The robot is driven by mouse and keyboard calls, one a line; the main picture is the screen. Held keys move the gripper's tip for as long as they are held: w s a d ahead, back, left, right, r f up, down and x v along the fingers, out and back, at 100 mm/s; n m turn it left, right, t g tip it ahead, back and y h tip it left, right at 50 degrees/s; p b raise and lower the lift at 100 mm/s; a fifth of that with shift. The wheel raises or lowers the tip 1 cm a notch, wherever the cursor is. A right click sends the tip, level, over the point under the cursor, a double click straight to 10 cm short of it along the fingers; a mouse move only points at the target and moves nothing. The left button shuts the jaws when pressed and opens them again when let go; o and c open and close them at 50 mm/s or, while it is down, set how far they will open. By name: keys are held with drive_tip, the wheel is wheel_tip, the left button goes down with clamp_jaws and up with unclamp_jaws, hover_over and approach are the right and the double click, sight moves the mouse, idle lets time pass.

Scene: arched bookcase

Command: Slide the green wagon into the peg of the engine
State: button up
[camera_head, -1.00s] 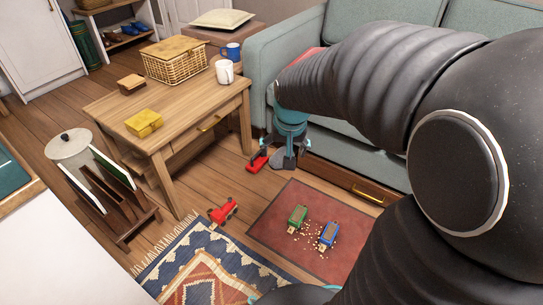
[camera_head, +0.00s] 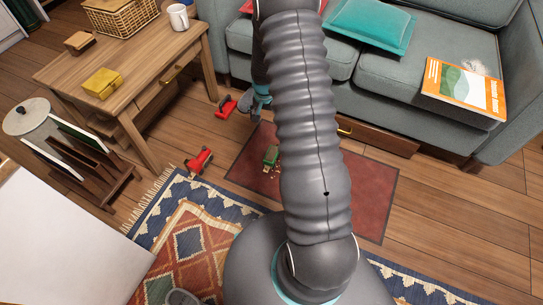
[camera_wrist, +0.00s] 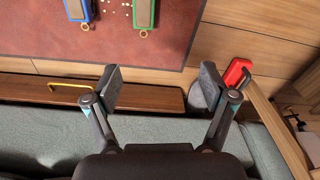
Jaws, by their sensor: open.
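The green wagon (camera_head: 271,155) sits on the dark red mat (camera_head: 370,200), just left of my arm in the head view. In the wrist view the green wagon (camera_wrist: 145,12) and a blue wagon (camera_wrist: 78,8) stand side by side at the top edge, partly cut off, each with a ring at its near end. The blue wagon is hidden behind my arm in the head view. A red toy engine (camera_head: 199,160) stands on the floor by the patterned rug. My gripper (camera_wrist: 160,86) is open and empty, beyond the mat near the sofa. The head view mostly hides it.
Another red object (camera_head: 226,106) lies on the floor by the table; it also shows beside my right finger (camera_wrist: 238,72). The sofa (camera_head: 400,75) with its drawer (camera_wrist: 60,92) is close to my gripper. A wooden table (camera_head: 140,80) stands left. Small crumbs lie around the wagons.

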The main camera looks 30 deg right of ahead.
drive_tip(key=m, duration=0.1)
hover_over(272, 153)
wheel_tip(272, 153, down, 12)
drive_tip(key=shift+g, duration=0.4)
wheel_tip(272, 153, down, 7)
drive_tip(key=shift+w+d+f, duration=0.1)
drive_tip(key=shift+w+f, duration=0.05)
drive_tip(key=shift+f, duration=3.05)
drive_tip(key=shift+c, duration=0.2)
drive_tip(key=c, duration=1.3)
drive_tip(key=shift+r, duration=0.1)
